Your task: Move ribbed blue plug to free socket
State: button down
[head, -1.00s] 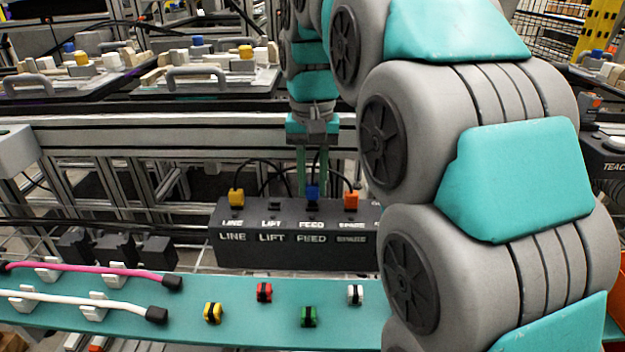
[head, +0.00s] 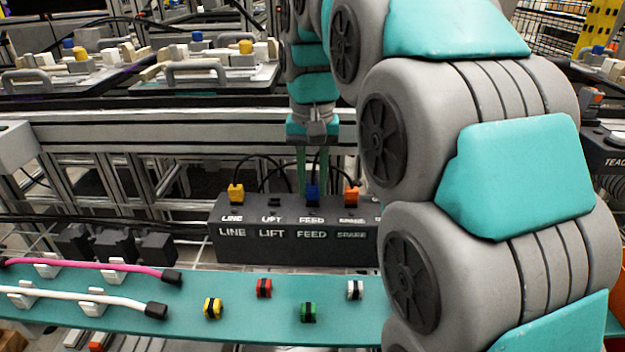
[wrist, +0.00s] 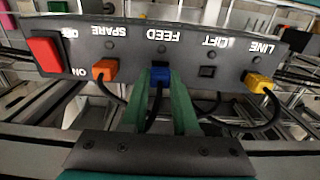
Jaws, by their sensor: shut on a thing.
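The blue plug (head: 312,191) sits at the FEED socket of the dark socket box (head: 290,250). My gripper (head: 313,180) is above it with its green fingers pointing down, shut on the blue plug. In the wrist view the blue plug (wrist: 160,75) is between the fingertips (wrist: 160,85), with a black cable trailing from it. I cannot tell whether it is fully seated. The LIFT socket (wrist: 207,71) is empty, between FEED and LINE. A yellow plug (wrist: 259,83) is in LINE and an orange plug (wrist: 105,70) is in SPARE.
A red switch (wrist: 44,54) sits at the box end beyond SPARE. Black cables loop behind the box. A teal shelf (head: 240,318) in front carries small coloured clips and pink (head: 90,267) and white (head: 75,299) cables. My arm hides the box's right end in the head view.

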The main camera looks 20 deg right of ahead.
jog(key=shift+f, duration=0.3)
dwell(0.5)
jog(key=c, duration=0.6)
grip_release()
jog(key=shift+r, duration=0.1)
